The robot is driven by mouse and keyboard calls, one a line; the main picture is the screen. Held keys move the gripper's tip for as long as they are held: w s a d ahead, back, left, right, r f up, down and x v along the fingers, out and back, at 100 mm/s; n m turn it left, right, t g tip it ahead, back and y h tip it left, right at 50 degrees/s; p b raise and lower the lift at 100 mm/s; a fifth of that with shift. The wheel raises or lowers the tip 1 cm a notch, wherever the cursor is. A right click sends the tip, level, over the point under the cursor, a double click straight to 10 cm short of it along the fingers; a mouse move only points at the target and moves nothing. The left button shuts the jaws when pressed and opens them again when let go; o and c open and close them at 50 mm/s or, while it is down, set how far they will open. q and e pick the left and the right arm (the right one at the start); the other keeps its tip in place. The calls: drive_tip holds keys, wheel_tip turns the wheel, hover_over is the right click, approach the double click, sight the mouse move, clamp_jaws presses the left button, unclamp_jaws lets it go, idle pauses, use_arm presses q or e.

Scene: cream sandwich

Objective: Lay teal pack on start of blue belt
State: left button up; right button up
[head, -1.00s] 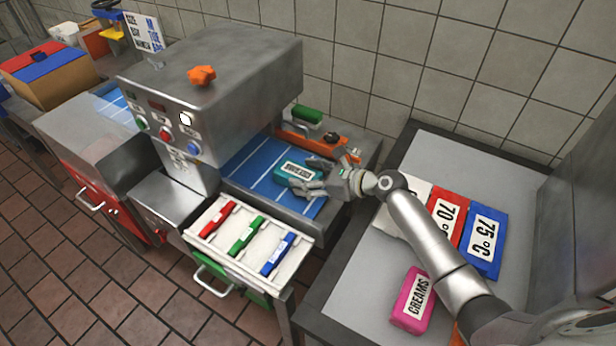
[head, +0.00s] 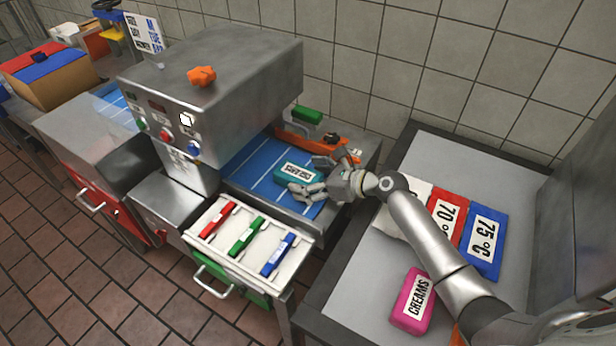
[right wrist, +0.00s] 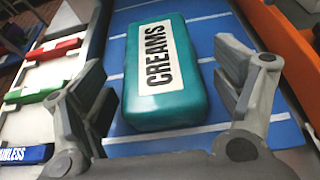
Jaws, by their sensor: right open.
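The teal pack (head: 297,174), labelled CREAMS, lies flat on the blue belt (head: 250,165), near the belt's right end. In the right wrist view the teal pack (right wrist: 160,75) rests on the belt (right wrist: 113,85), between the spread fingers and apart from them on the right side; the left finger is close to its edge. My right gripper (head: 316,178) is open around the near end of the pack. It also shows open in the right wrist view (right wrist: 165,100). My left gripper is not in view.
A steel machine (head: 215,85) covers the belt's far part. A white tray (head: 228,262) with red, green and blue bars stands in front. An orange tool (head: 305,143) and green block (head: 307,115) lie behind. A pink pack (head: 413,300) lies on the right table.

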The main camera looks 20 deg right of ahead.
drive_tip(key=v, duration=1.2)
drive_tip(key=shift+f, duration=0.1)
drive_tip(key=shift+a+f, duration=0.1)
